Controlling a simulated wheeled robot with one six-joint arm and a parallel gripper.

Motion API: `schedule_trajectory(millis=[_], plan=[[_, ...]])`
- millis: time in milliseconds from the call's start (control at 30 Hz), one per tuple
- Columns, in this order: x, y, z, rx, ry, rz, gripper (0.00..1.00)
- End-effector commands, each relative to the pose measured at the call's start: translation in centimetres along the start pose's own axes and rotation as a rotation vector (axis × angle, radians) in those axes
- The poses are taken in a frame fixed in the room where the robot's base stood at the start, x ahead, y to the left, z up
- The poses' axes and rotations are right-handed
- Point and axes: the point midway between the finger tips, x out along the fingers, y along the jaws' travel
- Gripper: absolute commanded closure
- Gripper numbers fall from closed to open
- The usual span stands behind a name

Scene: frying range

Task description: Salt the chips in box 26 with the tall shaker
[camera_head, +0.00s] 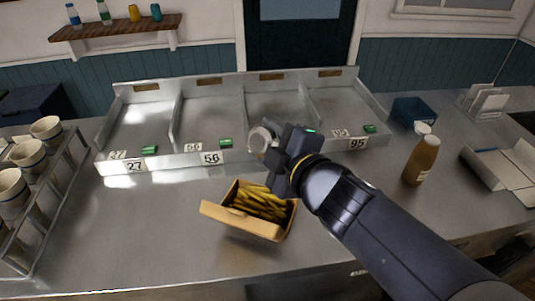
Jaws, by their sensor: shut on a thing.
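An open cardboard box (232,217) of yellow chips (262,203) stands on the steel counter, its front flap folded outward. No number can be read on the box. My gripper (270,152) is above and behind the box's far edge. It is shut on a pale, rounded thing (259,137), which looks like a shaker held tilted. Most of it is hidden behind my gripper, so its height and its top cannot be made out.
Behind stands a divided steel rack (210,118) with number cards, including 27, 56 and 95. A brown sauce bottle (422,160), a blue tub (412,111) and an open carton (500,170) are at right. A rack of cups (30,154) is at left. The counter's front left is clear.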

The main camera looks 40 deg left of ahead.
Motion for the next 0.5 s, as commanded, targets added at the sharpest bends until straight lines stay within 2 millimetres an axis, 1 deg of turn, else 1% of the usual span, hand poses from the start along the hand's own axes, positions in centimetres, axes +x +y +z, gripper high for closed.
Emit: schedule_trajectory(millis=[33,500], plan=[[0.15,-0.6,0.31,-0.021,0.002,0.013,0.94],[0.26,-1.27,0.59,-0.227,-0.001,0.098,0.94]])
